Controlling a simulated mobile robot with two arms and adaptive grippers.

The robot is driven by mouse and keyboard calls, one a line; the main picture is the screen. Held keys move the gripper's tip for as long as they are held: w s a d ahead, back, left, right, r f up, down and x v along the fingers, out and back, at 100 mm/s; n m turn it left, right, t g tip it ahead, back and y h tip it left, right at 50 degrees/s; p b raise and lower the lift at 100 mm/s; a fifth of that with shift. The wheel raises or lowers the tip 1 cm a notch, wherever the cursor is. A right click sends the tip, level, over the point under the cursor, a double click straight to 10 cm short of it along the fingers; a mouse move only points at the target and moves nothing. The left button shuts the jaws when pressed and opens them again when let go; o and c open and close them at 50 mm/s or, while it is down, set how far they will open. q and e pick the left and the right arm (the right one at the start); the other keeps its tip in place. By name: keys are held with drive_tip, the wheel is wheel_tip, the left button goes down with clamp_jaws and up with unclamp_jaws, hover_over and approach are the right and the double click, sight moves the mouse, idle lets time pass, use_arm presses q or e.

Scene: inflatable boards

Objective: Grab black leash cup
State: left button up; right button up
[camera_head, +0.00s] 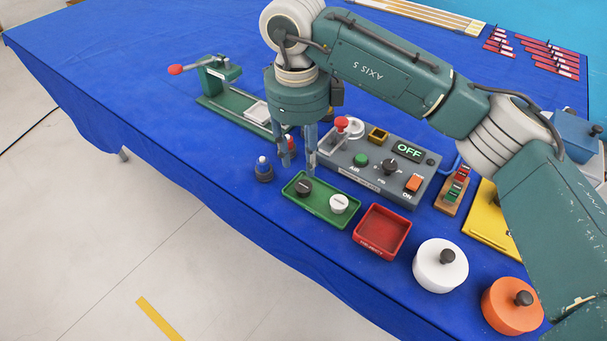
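A round black cup (304,188) sits in the left part of a small green tray (320,211) on the blue table. A similar white cup (339,203) stands to its right in the same tray. My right gripper (298,168) points down just above and behind the black cup. Its two fingers are apart with nothing seen held between them. The right fingertip appears close to the cup's far edge; I cannot tell whether it touches. My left gripper is not in view.
A grey control box (349,176) reading OFF stands behind the tray. A dark-based fitting (264,172) stands to the left. A red tray (382,231), a white lidded pot (440,266) and an orange one (510,309) line the right front.

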sight(303, 186)
wheel_tip(303, 186, down, 4)
drive_tip(key=shift+s+r+p, duration=0.1)
drive_tip(key=shift+p, duration=0.25)
drive_tip(key=shift+f, duration=0.25)
drive_tip(key=f, duration=0.1)
drive_tip(key=f+p, duration=0.2)
drive_tip(key=f, duration=0.1)
drive_tip(key=shift+w+d+f, duration=0.1)
drive_tip(key=shift+w+d, duration=0.05)
drive_tip(key=shift+w, duration=0.15)
drive_tip(key=shift+f, duration=0.4)
drive_tip(key=shift+w+f, duration=0.1)
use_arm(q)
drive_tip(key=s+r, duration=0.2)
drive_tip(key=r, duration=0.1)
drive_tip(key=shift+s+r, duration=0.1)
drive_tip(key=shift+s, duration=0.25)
use_arm(e)
drive_tip(key=c, duration=0.5)
